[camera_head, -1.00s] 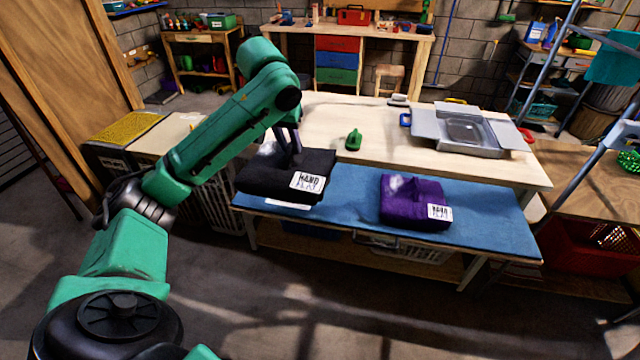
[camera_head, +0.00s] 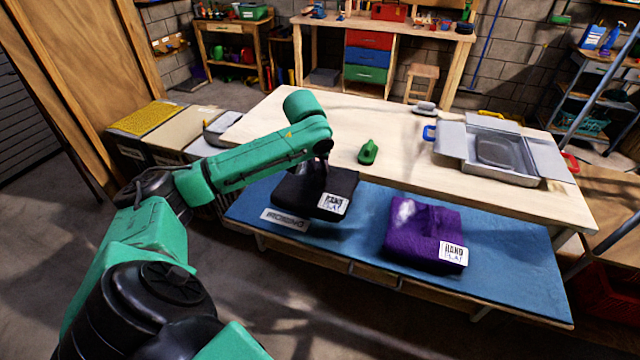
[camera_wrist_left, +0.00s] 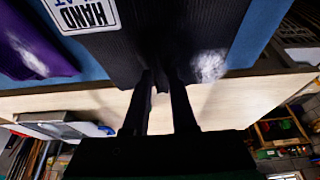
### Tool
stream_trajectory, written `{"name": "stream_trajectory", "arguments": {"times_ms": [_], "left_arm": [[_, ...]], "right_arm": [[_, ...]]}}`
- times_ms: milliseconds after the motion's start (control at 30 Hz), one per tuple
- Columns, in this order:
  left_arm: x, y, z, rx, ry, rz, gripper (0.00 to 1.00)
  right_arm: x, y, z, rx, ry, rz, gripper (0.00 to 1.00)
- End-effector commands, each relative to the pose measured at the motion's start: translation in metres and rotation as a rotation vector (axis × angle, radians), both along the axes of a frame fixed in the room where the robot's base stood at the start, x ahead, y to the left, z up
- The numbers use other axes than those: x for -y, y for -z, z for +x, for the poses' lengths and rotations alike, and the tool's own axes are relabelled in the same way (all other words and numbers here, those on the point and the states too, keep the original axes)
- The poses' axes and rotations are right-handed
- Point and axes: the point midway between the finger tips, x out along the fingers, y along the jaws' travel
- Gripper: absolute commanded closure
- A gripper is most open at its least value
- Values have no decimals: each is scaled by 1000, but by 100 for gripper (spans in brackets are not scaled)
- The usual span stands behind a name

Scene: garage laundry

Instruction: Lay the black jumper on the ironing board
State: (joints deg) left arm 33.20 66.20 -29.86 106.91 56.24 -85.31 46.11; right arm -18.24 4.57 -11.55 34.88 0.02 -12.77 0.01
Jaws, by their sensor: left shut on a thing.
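The black jumper (camera_head: 298,192) is folded with a white printed label and is over the left part of the blue ironing board (camera_head: 500,255). My left gripper (camera_head: 322,172) is shut on its far edge from above. In the left wrist view both fingers (camera_wrist_left: 161,80) pinch the edge of the jumper (camera_wrist_left: 165,30). A dark shadow lies on the board by the jumper's right side; I cannot tell whether the jumper touches the board. A folded purple jumper (camera_head: 425,230) lies on the board to the right, apart from the black one. My right gripper is not in view.
A pale wooden table (camera_head: 320,120) stands directly behind the board, with a green iron-shaped item (camera_head: 368,152) and a grey open box (camera_head: 500,150). A white printed tag (camera_head: 285,218) shows at the board's front left. The board's right end is clear.

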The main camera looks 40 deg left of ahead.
Motion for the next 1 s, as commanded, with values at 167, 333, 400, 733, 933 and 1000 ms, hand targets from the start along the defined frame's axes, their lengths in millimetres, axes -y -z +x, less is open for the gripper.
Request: {"name": "stream_trajectory", "arguments": {"times_ms": [167, 333, 400, 733, 933, 1000], "left_arm": [[0, 27, 0, 1, 0, 1, 100], [0, 56, 0, 3, -1, 1, 100], [-1, 59, 1, 6, -1, 2, 100], [0, 60, 0, 3, 0, 1, 45], [0, 59, 0, 3, 0, 1, 45], [0, 56, -1, 3, 0, 1, 45]], "right_arm": [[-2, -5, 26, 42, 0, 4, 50], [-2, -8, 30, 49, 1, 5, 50], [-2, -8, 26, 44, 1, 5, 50], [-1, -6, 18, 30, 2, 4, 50], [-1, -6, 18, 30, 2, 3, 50], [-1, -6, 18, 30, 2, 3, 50]]}}
